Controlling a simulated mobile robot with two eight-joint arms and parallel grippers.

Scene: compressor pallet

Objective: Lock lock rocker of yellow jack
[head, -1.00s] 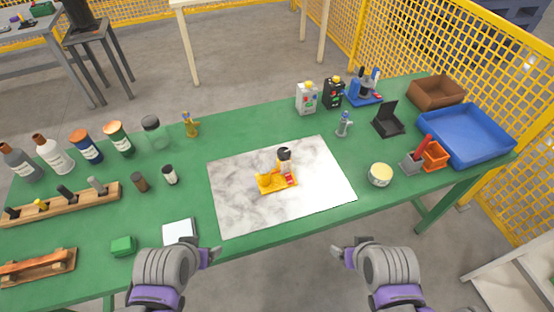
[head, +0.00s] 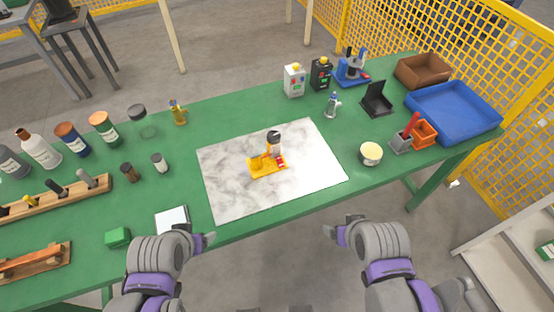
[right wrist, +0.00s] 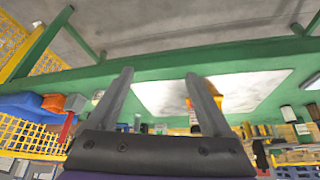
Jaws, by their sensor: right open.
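The yellow jack (head: 262,166) stands on the white marbled mat (head: 317,178) in the middle of the green table. It has a dark round top and a small red part at its right side, probably the rocker. My left gripper (head: 211,239) is at the table's front edge, left of and nearer than the jack; its jaws are too small to read. My right gripper (head: 328,231) is in front of the table, apart from the jack. In the right wrist view its two fingers (right wrist: 160,92) are spread with nothing between them. The jack shows partly behind a finger there (right wrist: 237,104).
A round tin (head: 371,153) stands right of the mat. Bottles and a wooden rack (head: 60,200) are at left. A blue tray (head: 455,112), a brown box (head: 423,71) and small machines are at the back right. The mat around the jack is clear.

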